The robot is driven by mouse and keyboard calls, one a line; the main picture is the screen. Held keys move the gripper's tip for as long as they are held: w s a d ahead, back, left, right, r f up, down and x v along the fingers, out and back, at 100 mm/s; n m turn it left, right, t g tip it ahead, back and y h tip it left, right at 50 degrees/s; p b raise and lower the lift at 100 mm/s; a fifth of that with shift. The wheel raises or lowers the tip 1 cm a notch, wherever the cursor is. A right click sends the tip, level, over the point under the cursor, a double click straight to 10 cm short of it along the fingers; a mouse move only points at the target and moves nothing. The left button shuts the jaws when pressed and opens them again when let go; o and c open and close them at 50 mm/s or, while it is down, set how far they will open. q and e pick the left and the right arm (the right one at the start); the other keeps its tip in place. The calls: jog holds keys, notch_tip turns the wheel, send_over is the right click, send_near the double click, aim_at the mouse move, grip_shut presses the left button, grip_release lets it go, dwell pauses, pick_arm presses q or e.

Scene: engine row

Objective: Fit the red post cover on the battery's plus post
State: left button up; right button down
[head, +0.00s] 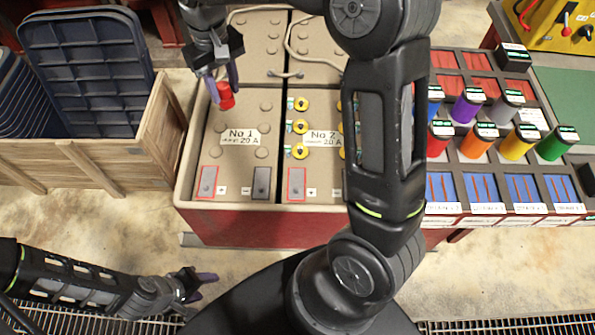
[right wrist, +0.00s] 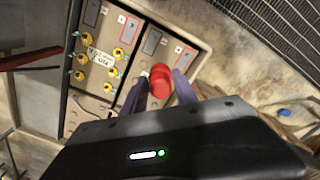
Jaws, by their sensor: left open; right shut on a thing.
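The red post cover (head: 226,97) is between the fingers of my right gripper (head: 222,88), which is shut on it above the far left part of battery No 1 (head: 217,123). The cover also shows in the right wrist view (right wrist: 160,86). The plus post of battery No 1 (head: 207,182), in a red outline, is at its near left corner, bare and apart from the cover. Battery No 2 (head: 322,122) has its own red-outlined plus post (head: 296,184). My left gripper (head: 196,285) is open and empty, low in front of the battery box.
Yellow caps (head: 301,104) sit on battery No 2. A wooden crate (head: 90,160) with dark blue trays (head: 85,70) stands left. A bench of coloured cans (head: 467,108) and bins stands right. My right arm hides part of battery No 2. Floor in front is clear.

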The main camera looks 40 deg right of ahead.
jog(key=s+d+f+n+b, duration=0.2)
jog(key=d+f+n+b, duration=0.3)
jog(key=f, duration=0.5)
jog(key=s+d+f+n+b, duration=0.2)
jog(key=f+n+b, duration=0.3)
jog(key=f, duration=0.4)
jog(key=n+b, duration=1)
jog(key=n, duration=0.1)
send_over(297, 188)
notch_tip(297, 188, down, 16)
jog(key=shift+n, duration=0.4)
jog(key=shift+f+b, duration=1.2)
jog(key=shift+f, duration=1.4)
jog(key=shift+w+f+b, duration=0.1)
jog(key=shift+f+b, duration=0.5)
jog(key=shift+f, duration=0.6)
jog(key=shift+f, duration=0.1)
